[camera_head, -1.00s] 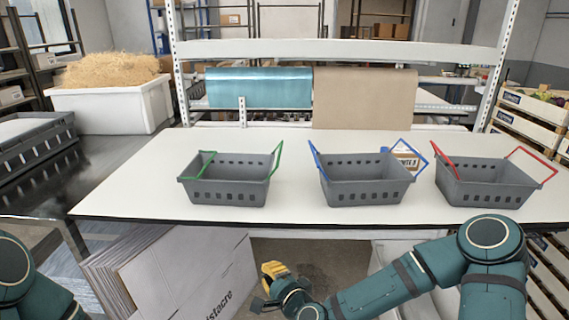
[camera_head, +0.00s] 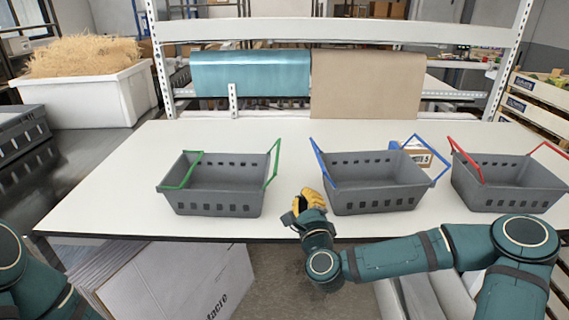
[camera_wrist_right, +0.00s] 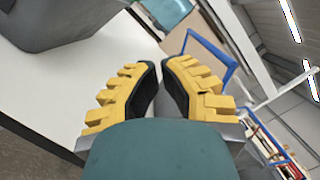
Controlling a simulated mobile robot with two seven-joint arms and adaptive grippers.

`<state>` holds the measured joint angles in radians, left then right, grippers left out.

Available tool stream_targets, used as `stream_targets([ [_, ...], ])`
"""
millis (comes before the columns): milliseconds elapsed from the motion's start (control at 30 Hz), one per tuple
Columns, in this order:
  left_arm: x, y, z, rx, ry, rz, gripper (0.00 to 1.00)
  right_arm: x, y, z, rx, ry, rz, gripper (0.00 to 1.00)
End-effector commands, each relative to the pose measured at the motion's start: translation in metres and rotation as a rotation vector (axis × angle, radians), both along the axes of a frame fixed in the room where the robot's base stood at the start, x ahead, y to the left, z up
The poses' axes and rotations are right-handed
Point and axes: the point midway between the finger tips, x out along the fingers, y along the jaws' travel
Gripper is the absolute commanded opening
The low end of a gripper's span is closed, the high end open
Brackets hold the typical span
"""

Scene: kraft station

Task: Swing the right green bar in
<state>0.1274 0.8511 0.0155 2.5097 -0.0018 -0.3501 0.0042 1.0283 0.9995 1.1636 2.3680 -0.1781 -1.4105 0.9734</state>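The grey basket with green bars (camera_head: 212,198) stands at the left on the table. Its right green bar (camera_head: 273,166) stands up and leans outward past the right rim. Its left green bar (camera_head: 181,171) slants inward at the left end. My right gripper (camera_head: 312,194) is at the table's front edge, right of this basket and close to the left end of the blue-barred basket, touching no green bar. In the right wrist view its yellow fingers (camera_wrist_right: 160,68) are apart with nothing between them. My left gripper is out of view; only part of that arm shows.
The blue-barred basket (camera_head: 375,198) and red-barred basket (camera_head: 508,195) stand to the right. A blue bar (camera_wrist_right: 213,48) shows ahead in the wrist view. Bare white table (camera_head: 115,180) lies left of the baskets. Paper rolls (camera_head: 367,85) hang behind.

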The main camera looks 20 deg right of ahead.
Motion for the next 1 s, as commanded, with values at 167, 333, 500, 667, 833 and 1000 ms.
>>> stream_targets([
  [167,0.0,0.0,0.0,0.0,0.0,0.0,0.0,0.002,0.0,0.0,-0.001,0.001,0.0,0.0],
  [333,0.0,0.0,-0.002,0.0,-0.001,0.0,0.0,0.018,-0.002,0.002,-0.001,0.0,0.0,0.0],
  [500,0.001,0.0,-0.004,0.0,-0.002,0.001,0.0,0.05,-0.006,0.007,-0.001,-0.002,-0.001,0.0],
  [667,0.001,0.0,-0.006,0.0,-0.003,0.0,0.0,0.081,-0.01,0.011,0.001,0.0,-0.001,0.0],
  [833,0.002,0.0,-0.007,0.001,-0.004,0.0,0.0,0.102,-0.001,0.021,-0.001,-0.002,0.005,0.0],
  [1000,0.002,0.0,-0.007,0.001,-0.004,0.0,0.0,0.107,0.013,0.032,-0.001,0.0,0.002,0.0],
])
